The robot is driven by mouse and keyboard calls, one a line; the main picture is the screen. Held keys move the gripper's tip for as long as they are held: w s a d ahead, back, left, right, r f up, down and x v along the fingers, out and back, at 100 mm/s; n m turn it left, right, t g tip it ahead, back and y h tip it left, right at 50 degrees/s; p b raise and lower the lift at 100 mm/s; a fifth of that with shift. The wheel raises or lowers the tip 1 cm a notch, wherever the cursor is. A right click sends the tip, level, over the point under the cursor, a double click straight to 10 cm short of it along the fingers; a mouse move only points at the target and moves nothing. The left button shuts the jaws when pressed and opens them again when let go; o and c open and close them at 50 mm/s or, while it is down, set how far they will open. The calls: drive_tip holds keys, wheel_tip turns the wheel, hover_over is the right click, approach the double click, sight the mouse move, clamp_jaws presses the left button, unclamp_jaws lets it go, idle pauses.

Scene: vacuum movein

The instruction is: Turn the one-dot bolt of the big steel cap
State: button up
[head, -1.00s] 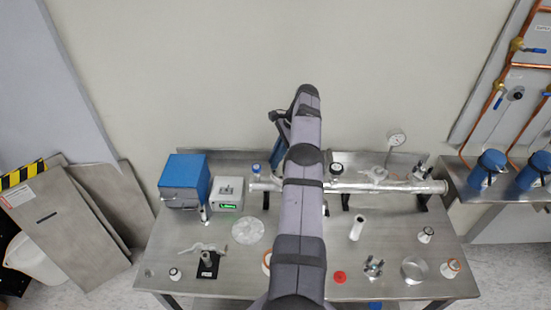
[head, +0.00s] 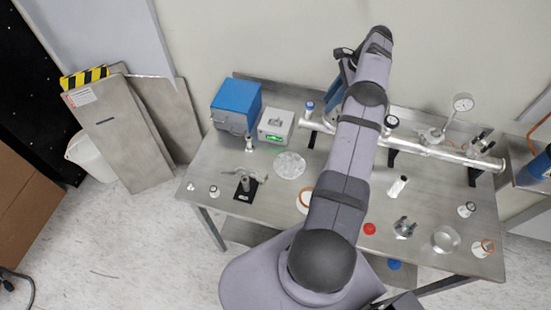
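A steel pipe (head: 430,152) runs along the back of the steel table and carries several fittings. A dark fitting with bolt-like posts (head: 481,142) sits near its right end. A small steel piece with upright posts (head: 404,228) stands on the table at the right front. I cannot tell which piece is the big steel cap, and no dot marks can be read at this size. My arm reaches over the table to the back. My gripper (head: 338,92) hangs beside the far end of the arm, over the pipe, partly hidden; its fingers cannot be made out.
A blue box (head: 236,106) and a small grey box with a green display (head: 276,126) stand at the back left. A red disc (head: 369,229), a steel ring (head: 445,239) and a clear disc (head: 290,165) lie in front.

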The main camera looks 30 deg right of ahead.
drive_tip(key=shift+s+m, duration=0.1)
drive_tip(key=shift+m, duration=0.2)
